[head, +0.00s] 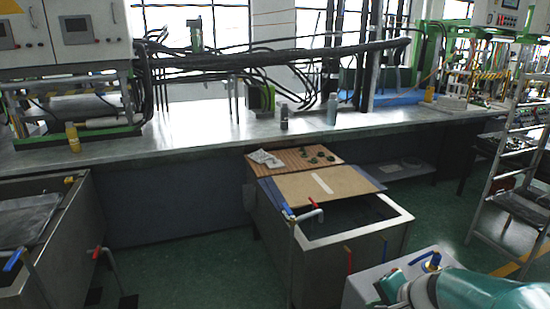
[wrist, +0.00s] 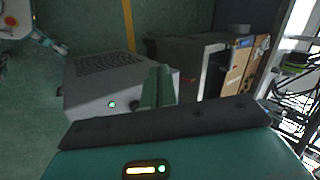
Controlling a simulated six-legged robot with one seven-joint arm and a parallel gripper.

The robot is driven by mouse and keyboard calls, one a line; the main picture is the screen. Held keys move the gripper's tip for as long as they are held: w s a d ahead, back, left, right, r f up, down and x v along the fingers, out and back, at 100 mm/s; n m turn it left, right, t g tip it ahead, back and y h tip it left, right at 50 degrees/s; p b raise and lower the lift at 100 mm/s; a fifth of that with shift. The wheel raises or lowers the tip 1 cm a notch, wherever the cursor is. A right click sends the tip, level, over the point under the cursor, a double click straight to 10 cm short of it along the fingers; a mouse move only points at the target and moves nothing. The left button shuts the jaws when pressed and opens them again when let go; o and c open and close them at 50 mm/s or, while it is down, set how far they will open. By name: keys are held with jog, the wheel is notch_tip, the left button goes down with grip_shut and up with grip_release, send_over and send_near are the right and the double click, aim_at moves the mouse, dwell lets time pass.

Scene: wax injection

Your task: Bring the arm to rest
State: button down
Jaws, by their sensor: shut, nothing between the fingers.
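My arm shows at the lower right edge of the head view as a teal and white link, close to the camera. The gripper's fingers cannot be made out there. In the wrist view my gripper (wrist: 158,86) shows as two dark green fingers pressed together, above the teal housing and its black band. It is shut and empty. It overlaps a pale grey box with a grille and a green light in that view, and I cannot tell the distance between them.
In the head view a metal tank (head: 352,252) with a brown board (head: 300,190) stands ahead, before a long grey workbench (head: 210,137). A metal rack (head: 485,215) stands at right. Green floor (head: 190,260) lies open between the tanks.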

jog(key=s+a+r+n+h, duration=0.3)
jog(key=s+a+r+n, duration=0.6)
jog(key=s+r+n, duration=0.1)
jog(key=shift+s+a+n+g, duration=0.3)
jog(key=shift+s+n, duration=0.2)
jog(key=shift+n, duration=0.3)
